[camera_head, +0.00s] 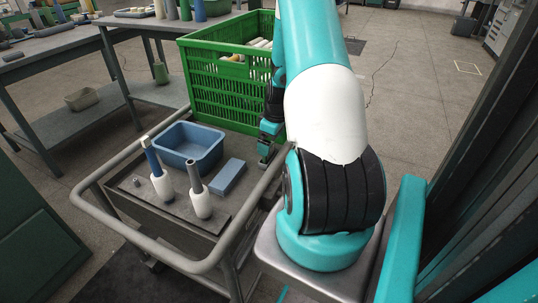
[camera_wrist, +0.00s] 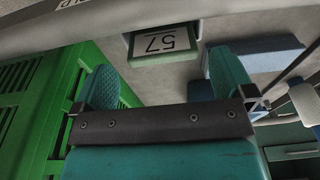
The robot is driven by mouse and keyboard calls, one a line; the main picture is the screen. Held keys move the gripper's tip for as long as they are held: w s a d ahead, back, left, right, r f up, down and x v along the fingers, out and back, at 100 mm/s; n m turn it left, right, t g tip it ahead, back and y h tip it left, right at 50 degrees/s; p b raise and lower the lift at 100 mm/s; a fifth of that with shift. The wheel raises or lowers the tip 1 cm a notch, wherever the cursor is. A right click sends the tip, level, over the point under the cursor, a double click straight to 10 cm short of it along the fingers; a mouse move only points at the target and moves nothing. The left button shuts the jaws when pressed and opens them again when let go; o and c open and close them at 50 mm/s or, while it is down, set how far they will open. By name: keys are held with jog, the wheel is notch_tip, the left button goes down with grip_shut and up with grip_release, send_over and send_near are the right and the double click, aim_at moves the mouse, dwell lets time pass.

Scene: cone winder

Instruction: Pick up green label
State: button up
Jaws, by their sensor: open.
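The green label (camera_wrist: 163,44) is a flat plate with a green edge and a pale face reading "57", upside down in the wrist view. It lies on a grey surface at top centre. My gripper (camera_wrist: 163,66) is open, with one teal finger to each side of the label in the picture. The label looks apart from both fingers; how far below them it is, I cannot tell. In the head view my gripper (camera_head: 267,143) hangs low beside the green crate, partly hidden by my arm. The label is not visible there.
The green crate (camera_head: 225,95) holds several bobbins and stands close to my gripper. On the cart (camera_head: 150,240) are a blue bin (camera_head: 190,150), a blue block (camera_head: 227,177) and two white cones with tubes (camera_head: 162,185). A blue object (camera_wrist: 268,58) is near the right finger.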

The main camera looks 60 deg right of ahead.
jog(key=f, duration=0.3)
jog(key=shift+w+a+f, duration=0.1)
jog(key=shift+w+f, duration=0.2)
jog(key=shift+w, duration=0.05)
jog(key=shift+c, duration=0.2)
jog(key=c, duration=0.8)
jog(key=shift+r, duration=0.1)
